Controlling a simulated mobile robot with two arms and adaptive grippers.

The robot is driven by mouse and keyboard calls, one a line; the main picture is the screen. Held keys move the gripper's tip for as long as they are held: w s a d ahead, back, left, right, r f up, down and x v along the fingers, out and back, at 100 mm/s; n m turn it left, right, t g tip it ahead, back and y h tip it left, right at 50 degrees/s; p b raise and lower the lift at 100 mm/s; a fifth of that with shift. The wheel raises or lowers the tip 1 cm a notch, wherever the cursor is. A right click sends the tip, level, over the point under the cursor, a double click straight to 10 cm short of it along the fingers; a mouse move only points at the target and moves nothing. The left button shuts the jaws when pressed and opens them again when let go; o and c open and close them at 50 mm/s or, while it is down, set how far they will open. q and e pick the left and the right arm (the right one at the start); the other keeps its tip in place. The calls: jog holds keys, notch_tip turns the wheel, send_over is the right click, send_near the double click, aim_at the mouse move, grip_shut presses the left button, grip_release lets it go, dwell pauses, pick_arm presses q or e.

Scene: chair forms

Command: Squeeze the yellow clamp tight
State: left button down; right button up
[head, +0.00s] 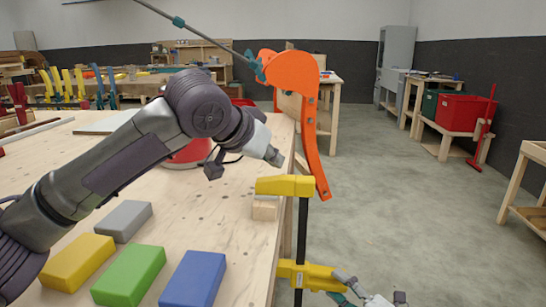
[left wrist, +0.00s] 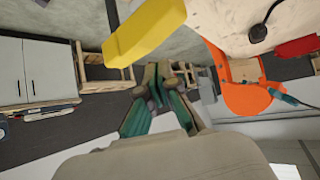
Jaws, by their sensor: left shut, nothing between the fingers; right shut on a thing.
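The yellow clamp (head: 284,186) stands upright at the workbench edge. My left gripper (head: 273,156) is shut and empty, just above and apart from the upper jaw. In the left wrist view its closed fingers (left wrist: 158,86) are below the yellow jaw (left wrist: 145,32).
An orange curved form (head: 309,120) rises at the bench's far edge, beside a teal-fitted rod (head: 205,38). Yellow (head: 78,262), green (head: 130,275), blue (head: 194,279) and grey (head: 124,221) blocks lie on the workbench (head: 225,225).

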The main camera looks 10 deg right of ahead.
pick_arm(q)
jog(key=shift+f, duration=1.2)
pick_arm(e)
jog(key=shift+r, duration=0.1)
dwell(0.4)
